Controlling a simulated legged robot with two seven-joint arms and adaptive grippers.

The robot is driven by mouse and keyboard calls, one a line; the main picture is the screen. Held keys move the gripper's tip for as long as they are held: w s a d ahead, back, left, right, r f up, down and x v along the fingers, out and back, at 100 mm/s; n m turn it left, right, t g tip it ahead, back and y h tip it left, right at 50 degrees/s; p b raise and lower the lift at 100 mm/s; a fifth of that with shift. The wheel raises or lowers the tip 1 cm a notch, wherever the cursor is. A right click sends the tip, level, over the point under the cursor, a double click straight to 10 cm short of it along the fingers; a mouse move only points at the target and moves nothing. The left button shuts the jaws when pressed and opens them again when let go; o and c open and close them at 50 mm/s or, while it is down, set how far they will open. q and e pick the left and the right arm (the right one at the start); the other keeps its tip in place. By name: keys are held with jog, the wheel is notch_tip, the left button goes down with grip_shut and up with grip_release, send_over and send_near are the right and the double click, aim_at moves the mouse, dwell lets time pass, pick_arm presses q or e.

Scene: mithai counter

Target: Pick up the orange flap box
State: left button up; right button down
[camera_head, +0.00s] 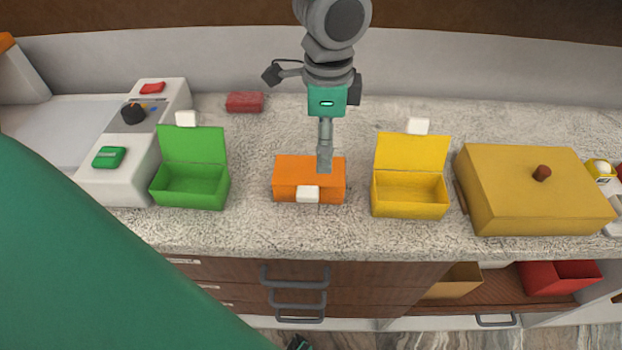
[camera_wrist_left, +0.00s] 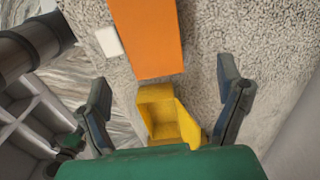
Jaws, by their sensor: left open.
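The orange flap box (camera_head: 290,170) stands on the counter between a green and a yellow flap box. Its lid is closed, with a white tab (camera_head: 308,194) at the front. The box also fills the top of the left wrist view (camera_wrist_left: 148,40). My left gripper (camera_head: 325,168) points down over the box's right part, seen edge-on from the head. In the left wrist view its fingers (camera_wrist_left: 164,76) are spread wide with nothing held. I cannot tell how far above the lid they are. A small dark and green part (camera_wrist_left: 68,146), possibly my right gripper, shows low at the left there.
The green box (camera_head: 190,186) and yellow box (camera_head: 408,194) stand with lids up. A large yellow lidded box (camera_head: 530,190) is at right, a weighing machine (camera_head: 125,160) at left. A small red block (camera_head: 245,102) lies behind. Drawers (camera_head: 230,270) are below the counter edge.

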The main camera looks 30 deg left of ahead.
aim_at(334, 173)
pick_arm(q)
jog(key=f, duration=0.4)
jog(key=shift+d+f, duration=0.6)
jog(key=shift+d, duration=0.25)
jog(key=shift+s+d+f, duration=0.1)
jog(key=shift+d+f, duration=0.05)
jog(key=shift+f, duration=0.45)
jog(key=shift+s+d+f, duration=0.1)
jog(key=shift+f, duration=0.5)
jog(key=shift+w+a+f+b, duration=0.1)
jog(key=shift+a+f+b, duration=0.15)
jog(key=shift+f, duration=0.25)
jog(key=shift+w+a+f+b, duration=0.1)
jog(key=shift+a+f, duration=0.15)
jog(key=shift+f, duration=0.25)
jog(key=shift+a+f, duration=0.2)
jog(key=shift+a, duration=0.25)
jog(key=shift+s+d+r, duration=0.1)
jog(key=shift+d, duration=0.25)
jog(key=c, duration=1.2)
jog(key=shift+d+r, duration=0.1)
jog(key=shift+d, duration=0.3)
jog(key=shift+c, duration=0.6)
pick_arm(e)
jog(key=shift+d+f, duration=0.6)
